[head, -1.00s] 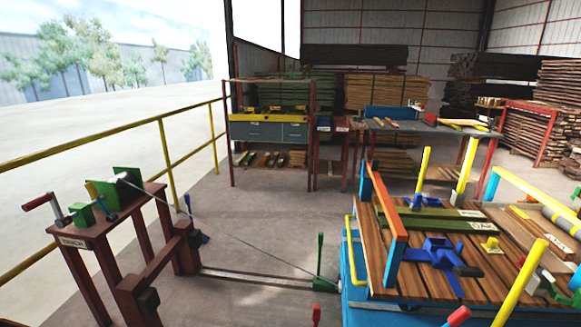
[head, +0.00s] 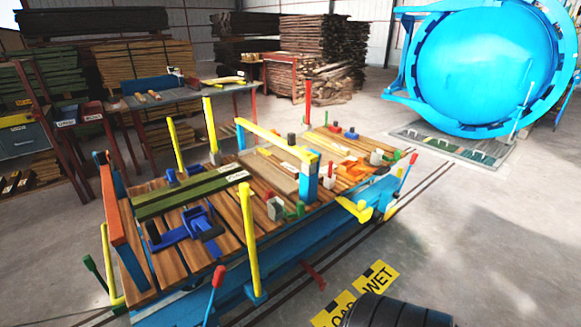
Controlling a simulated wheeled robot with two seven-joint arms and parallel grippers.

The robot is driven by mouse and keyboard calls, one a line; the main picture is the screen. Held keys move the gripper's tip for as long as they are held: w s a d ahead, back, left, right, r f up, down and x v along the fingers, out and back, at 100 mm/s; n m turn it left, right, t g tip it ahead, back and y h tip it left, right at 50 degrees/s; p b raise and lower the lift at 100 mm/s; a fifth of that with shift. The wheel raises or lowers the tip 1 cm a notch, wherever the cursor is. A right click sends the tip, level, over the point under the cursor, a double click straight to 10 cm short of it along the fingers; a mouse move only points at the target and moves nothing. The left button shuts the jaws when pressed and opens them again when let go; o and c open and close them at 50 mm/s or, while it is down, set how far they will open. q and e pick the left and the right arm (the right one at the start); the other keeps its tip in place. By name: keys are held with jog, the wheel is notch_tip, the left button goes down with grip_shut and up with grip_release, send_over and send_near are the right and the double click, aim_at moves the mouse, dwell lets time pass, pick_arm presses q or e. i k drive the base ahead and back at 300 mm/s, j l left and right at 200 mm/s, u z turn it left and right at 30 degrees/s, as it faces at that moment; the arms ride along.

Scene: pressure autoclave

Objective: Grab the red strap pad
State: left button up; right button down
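I cannot tell for certain which piece is the red strap pad. Small red pieces lie on the far right part of the wooden cart deck (head: 172,258), among them a red block (head: 334,128). An orange-red piece (head: 355,169) lies near the deck's right end. A flat red piece (head: 314,276) sticks out low beside the cart's near side. Neither of my grippers is in view.
Yellow posts (head: 249,235), a yellow crossbar (head: 270,138) and red-handled levers (head: 217,277) rise around the cart. A blue autoclave (head: 485,65) stands back right. A dark ribbed shape is at the bottom edge. The floor at right is mostly clear.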

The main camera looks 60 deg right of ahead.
aim_at(270, 194)
jog(key=l+z, duration=0.15)
jog(key=z, duration=1.45)
jog(key=i+l, duration=0.25)
